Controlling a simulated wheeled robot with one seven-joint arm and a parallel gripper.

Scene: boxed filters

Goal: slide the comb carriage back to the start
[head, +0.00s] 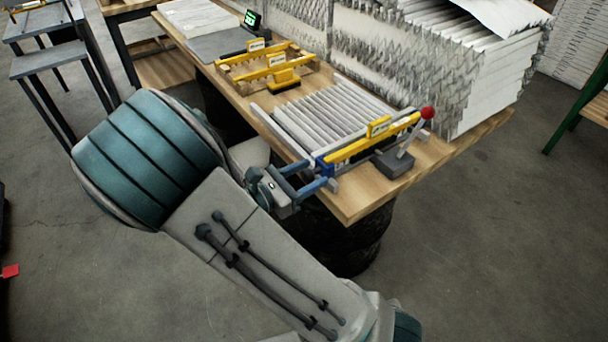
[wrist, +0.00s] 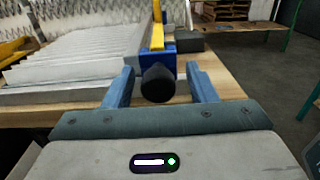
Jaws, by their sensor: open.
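The comb carriage is a yellow bar (head: 365,142) with a label plate, lying across the near end of a white pleated filter (head: 330,115). In the wrist view its blue end block (wrist: 157,62) carries a round black knob (wrist: 157,84) facing me. My gripper (head: 322,173) is open at this end of the carriage. In the wrist view the blue fingers of my gripper (wrist: 160,76) stand on either side of the knob, with a visible gap on each side. The head view does not show the knob clearly.
A grey block with a red-balled lever (head: 428,112) stands at the bar's far right end. Other yellow frames (head: 265,62) lie farther up the wooden bench (head: 350,208). Stacked pleated filters (head: 500,80) line its back. A small green display (head: 251,18) stands beyond.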

